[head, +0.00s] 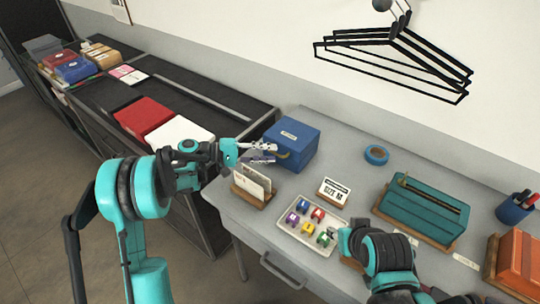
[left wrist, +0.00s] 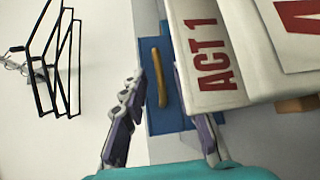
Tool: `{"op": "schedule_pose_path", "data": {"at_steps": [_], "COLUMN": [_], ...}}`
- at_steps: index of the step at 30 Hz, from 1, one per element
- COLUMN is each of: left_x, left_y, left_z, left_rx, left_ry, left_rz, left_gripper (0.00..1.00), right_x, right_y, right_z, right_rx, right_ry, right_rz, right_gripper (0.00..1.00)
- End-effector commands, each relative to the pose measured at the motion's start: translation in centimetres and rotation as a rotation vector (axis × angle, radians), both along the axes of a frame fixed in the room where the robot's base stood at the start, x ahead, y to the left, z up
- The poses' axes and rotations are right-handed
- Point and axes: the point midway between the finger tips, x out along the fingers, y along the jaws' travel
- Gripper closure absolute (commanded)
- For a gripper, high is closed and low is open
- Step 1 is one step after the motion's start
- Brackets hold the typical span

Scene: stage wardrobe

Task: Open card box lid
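The blue card box (head: 291,146) stands at the left end of the grey table, with a small white label on top. Its lid looks closed. In the left wrist view, the blue box (left wrist: 156,50) shows a yellowish bar-shaped handle (left wrist: 159,77). My left gripper (head: 270,153) is at the box's front left side with its fingers apart. In the left wrist view, the handle lies ahead between the open fingers (left wrist: 160,112), with nothing held; contact cannot be told.
White "ACT 1" cards (left wrist: 208,55) in a wooden holder (head: 250,197) stand close to my left gripper. A tray of coloured clips (head: 290,235), a "SIZE M" sign (head: 334,191), blue tape (head: 376,155) and a teal box (head: 422,210) lie right. Black hangers (head: 395,60) hang above.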

Motion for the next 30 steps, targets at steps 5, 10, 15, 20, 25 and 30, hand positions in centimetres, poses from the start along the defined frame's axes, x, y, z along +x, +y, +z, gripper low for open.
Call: {"op": "schedule_pose_path", "data": {"at_steps": [5, 10, 15, 20, 25, 30], "left_x": [0.1, 0.1, 0.1, 0.1, 0.1, 0.2], "left_y": [-1.0, -1.0, -1.0, -1.0, -1.0, -1.3], "left_z": [-0.2, -0.1, -0.1, -0.1, 0.1, 1.2], "left_rx": [0.000, 0.000, 0.000, 0.001, 0.006, 0.034], "left_ry": [0.000, 0.000, 0.000, 0.000, 0.007, 0.044], "left_rz": [0.000, 0.000, 0.001, 0.001, 0.000, -0.001], "left_gripper": [0.71, 0.71, 1.00, 1.00, 1.00, 1.00], "right_x": [0.0, 0.0, 0.0, 0.0, 0.0, 0.0], "right_y": [0.0, 0.0, 0.0, 0.0, 0.0, 0.0], "right_z": [-0.3, -0.2, -0.2, -0.2, 0.0, 1.1], "right_rx": [0.000, 0.000, 0.000, 0.000, 0.000, 0.000], "right_ry": [0.000, 0.000, 0.000, 0.000, 0.000, 0.000], "right_rz": [0.000, 0.000, 0.000, 0.000, 0.000, 0.000], "right_gripper": [0.60, 0.60, 0.60, 0.60, 0.60, 0.60]}}
